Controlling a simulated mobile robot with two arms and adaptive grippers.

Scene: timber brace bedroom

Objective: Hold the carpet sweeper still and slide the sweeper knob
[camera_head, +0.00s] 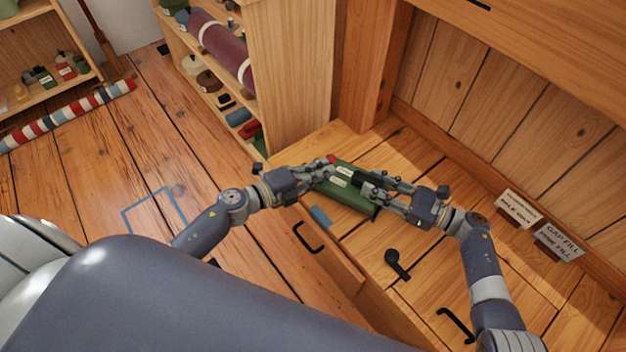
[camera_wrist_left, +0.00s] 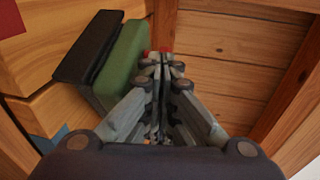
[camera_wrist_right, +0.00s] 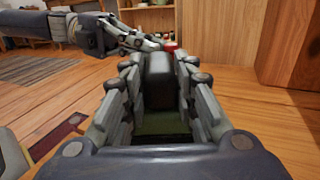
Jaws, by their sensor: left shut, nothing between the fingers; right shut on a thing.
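The carpet sweeper is a green block (camera_head: 350,199) with a black raised part, lying on the wooden counter. Its green side also shows in the left wrist view (camera_wrist_left: 122,62). My right gripper (camera_head: 364,180) is shut on the black part (camera_wrist_right: 158,80), with green below it. The red sweeper knob (camera_head: 331,159) is at the sweeper's far left end and shows in the right wrist view (camera_wrist_right: 170,46). My left gripper (camera_head: 322,168) is shut and empty, its fingertips right at the knob. In the left wrist view the fingertips partly hide the red; contact cannot be told.
A black knob-like handle (camera_head: 396,263) lies on the counter in front. Two label cards (camera_head: 558,242) stand at the back right. A wooden shelf unit (camera_head: 290,75) stands beyond the counter's left end.

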